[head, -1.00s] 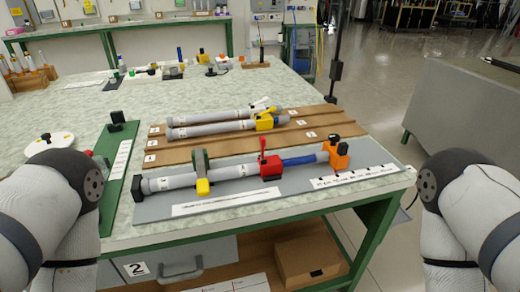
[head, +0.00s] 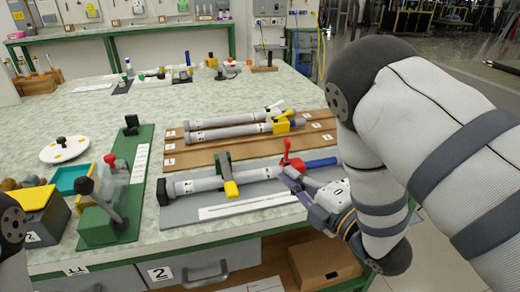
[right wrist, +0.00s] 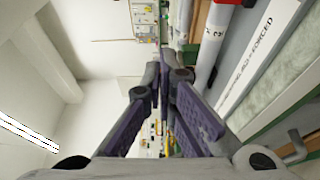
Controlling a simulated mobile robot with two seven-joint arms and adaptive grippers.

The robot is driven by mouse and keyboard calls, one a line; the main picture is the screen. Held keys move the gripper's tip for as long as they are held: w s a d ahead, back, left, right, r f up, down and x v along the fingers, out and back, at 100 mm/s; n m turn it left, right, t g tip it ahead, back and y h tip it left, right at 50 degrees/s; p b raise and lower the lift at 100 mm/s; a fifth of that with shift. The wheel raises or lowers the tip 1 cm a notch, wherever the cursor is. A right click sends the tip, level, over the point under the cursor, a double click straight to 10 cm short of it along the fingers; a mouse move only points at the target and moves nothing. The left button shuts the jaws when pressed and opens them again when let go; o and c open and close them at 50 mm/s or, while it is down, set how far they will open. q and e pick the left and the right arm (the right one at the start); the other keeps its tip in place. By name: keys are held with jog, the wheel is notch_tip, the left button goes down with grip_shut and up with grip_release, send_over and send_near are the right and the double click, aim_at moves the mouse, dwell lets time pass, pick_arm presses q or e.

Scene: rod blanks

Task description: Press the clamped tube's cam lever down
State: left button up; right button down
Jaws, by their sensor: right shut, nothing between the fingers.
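A grey tube (head: 248,176) lies along the grey fixture plate (head: 182,213), with a green and yellow clamp (head: 230,187) across it. A red lever (head: 287,150) stands up on a red block at the tube's right end, with a blue rod (head: 322,162) beyond. My right gripper (head: 284,172) is shut and empty at the near side of the red block, below the lever's top. It hides much of the block; I cannot tell whether it touches. In the right wrist view its purple fingers (right wrist: 164,75) meet, with a grey tube (right wrist: 213,42) beside them. My left gripper is out of view.
Two more tubes (head: 225,131) lie on a brown rack (head: 200,156) behind. A green stand (head: 143,175) with a black-knobbed lever is at left, near a teal tray (head: 58,181). My right arm covers the table's right corner.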

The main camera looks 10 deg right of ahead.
aim_at(286, 152)
jog(key=shift+r, duration=0.2)
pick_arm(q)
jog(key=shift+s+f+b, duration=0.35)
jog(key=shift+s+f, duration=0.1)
pick_arm(e)
jog(key=w, duration=0.9)
jog(key=shift+w+d, duration=0.15)
jog(key=shift+w, duration=0.1)
